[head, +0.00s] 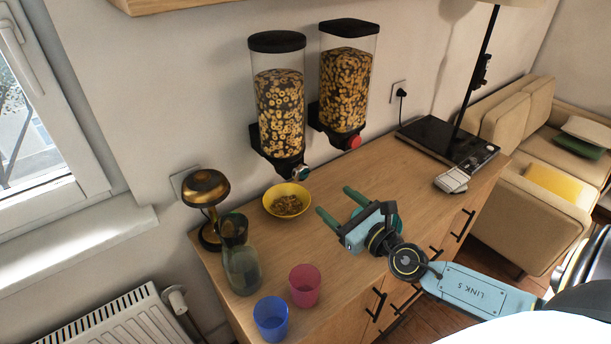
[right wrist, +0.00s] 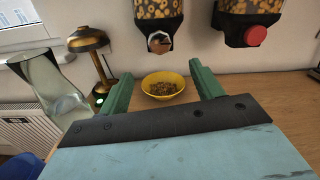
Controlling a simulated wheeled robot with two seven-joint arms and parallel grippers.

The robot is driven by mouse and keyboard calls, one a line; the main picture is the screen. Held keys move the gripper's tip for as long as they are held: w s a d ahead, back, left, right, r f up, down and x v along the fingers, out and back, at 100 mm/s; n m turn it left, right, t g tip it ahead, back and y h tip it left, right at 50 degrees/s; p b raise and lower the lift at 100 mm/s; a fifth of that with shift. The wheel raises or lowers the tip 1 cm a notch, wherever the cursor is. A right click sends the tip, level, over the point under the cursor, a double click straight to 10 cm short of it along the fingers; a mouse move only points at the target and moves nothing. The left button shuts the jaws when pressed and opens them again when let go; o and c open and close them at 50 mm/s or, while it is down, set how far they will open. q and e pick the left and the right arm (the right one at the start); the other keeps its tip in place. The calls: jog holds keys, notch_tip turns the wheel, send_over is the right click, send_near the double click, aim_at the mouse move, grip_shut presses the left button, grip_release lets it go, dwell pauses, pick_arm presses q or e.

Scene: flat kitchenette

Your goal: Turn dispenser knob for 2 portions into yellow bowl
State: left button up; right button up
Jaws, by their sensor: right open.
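The yellow bowl (head: 287,201) stands on the wooden counter under the left dispenser (head: 279,105) and holds some cereal; it also shows in the right wrist view (right wrist: 163,86). The right dispenser (head: 344,80) has a red knob (head: 353,142), also in the right wrist view (right wrist: 255,36). My right gripper (head: 338,205) is open and empty, to the right of the bowl and below the knobs, touching neither. My left gripper is not in view.
A brass lamp (head: 207,190), a glass carafe (head: 240,267), a pink cup (head: 304,285) and a blue cup (head: 271,319) stand left and in front of the bowl.

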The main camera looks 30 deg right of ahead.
aim_at(303, 175)
jog(key=w, duration=0.8)
jog(key=w+a+p, duration=0.1)
jog(key=w, duration=0.3)
jog(key=shift+w, duration=0.15)
jog(key=c, duration=1)
